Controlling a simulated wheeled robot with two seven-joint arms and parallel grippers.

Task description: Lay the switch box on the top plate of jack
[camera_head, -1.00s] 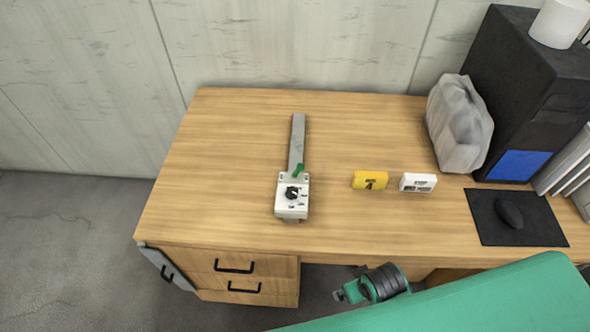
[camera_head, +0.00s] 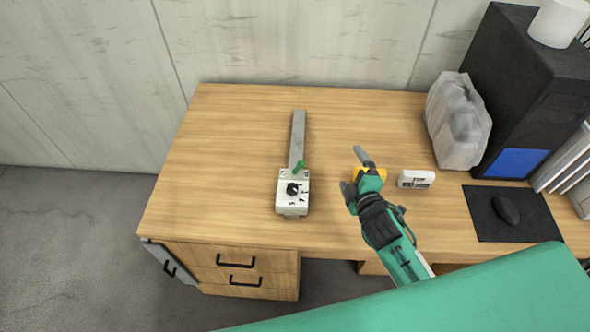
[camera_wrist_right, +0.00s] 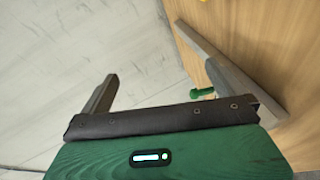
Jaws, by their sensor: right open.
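A white box with a black knob and dark markings (camera_head: 292,191) sits on the desk, with a long grey bar (camera_head: 298,135) reaching back from it and a small green handle (camera_head: 299,167) at their join. Which part is the jack's top plate is unclear. A small white block with dark print (camera_head: 416,179) stands to the right. A yellow block (camera_head: 382,173) is partly hidden behind my right gripper (camera_head: 354,172), which is open above the desk. Which one is the switch box I cannot tell. In the right wrist view the open jaws (camera_wrist_right: 145,52) are empty. My left gripper is out of view.
The desk (camera_head: 225,150) is bare on its left side. A grey bag-like bundle (camera_head: 458,120), a black computer case (camera_head: 515,80) and a mouse (camera_head: 507,210) on a dark pad (camera_head: 480,222) take up the right side.

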